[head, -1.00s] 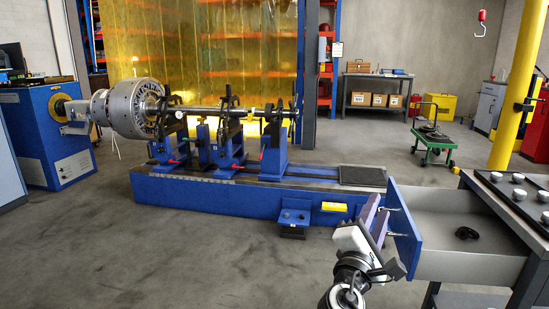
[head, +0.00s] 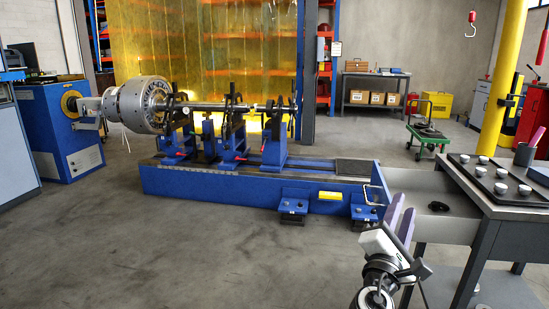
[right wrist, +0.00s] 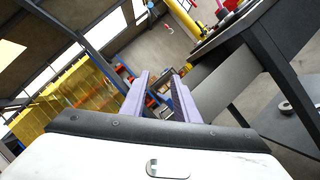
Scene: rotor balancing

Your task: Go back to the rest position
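My right gripper (head: 402,225) is low at the right of the head view, with two pale purple fingers pointing up and away. In the right wrist view its fingers (right wrist: 160,95) stand apart with nothing held between them. An open drawer with a blue front (head: 368,207) and a metal handle (head: 376,194) is just beyond the gripper, which appears clear of the handle. A small black object (head: 438,206) lies in the drawer. My left gripper is not in view.
A grey bench (head: 500,210) with several pale round pieces on its top stands close on the right. The blue balancing machine (head: 250,195) carries a shaft and rotor (head: 140,104). A green cart (head: 428,135) stands farther back. The floor at front left is clear.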

